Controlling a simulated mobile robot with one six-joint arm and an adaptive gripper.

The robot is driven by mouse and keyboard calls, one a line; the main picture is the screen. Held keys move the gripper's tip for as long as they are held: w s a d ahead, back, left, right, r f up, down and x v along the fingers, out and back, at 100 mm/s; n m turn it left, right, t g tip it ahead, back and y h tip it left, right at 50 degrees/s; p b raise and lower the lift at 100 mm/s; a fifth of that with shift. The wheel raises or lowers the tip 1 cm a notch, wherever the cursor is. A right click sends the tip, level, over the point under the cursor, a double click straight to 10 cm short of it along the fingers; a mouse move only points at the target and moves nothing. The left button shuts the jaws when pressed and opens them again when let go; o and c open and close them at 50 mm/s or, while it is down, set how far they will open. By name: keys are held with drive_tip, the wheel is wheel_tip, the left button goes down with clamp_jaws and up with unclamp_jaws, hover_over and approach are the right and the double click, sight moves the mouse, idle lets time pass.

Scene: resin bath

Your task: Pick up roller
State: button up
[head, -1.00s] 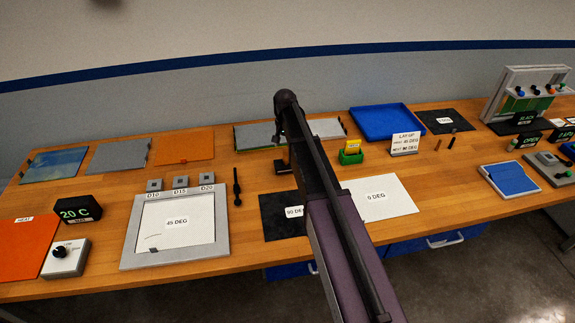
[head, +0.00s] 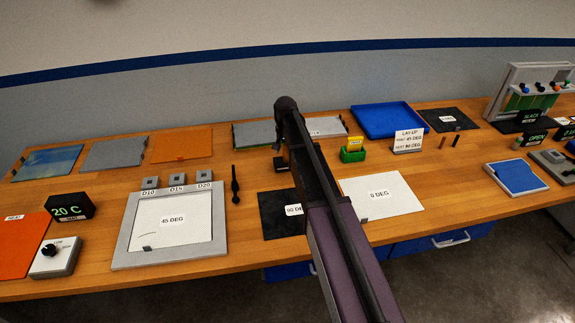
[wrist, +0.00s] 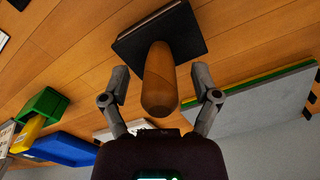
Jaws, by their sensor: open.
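In the wrist view the roller shows as a rounded wooden handle (wrist: 158,80), its end toward the camera, over a dark square base (wrist: 190,32). My gripper (wrist: 160,78) is open, with one finger on each side of the handle. Bare gaps show between the handle and both fingers, and I see no contact. In the head view my arm hides the handle and fingers; only part of the dark base (head: 281,163) shows beside the arm.
A grey panel (wrist: 255,98) lies close to the right finger in the wrist view. A green box (head: 352,155) and blue tray (head: 388,121) are right of my arm in the head view. A slim black tool (head: 235,185) lies to its left.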

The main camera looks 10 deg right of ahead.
idle(0.6)
clamp_jaws()
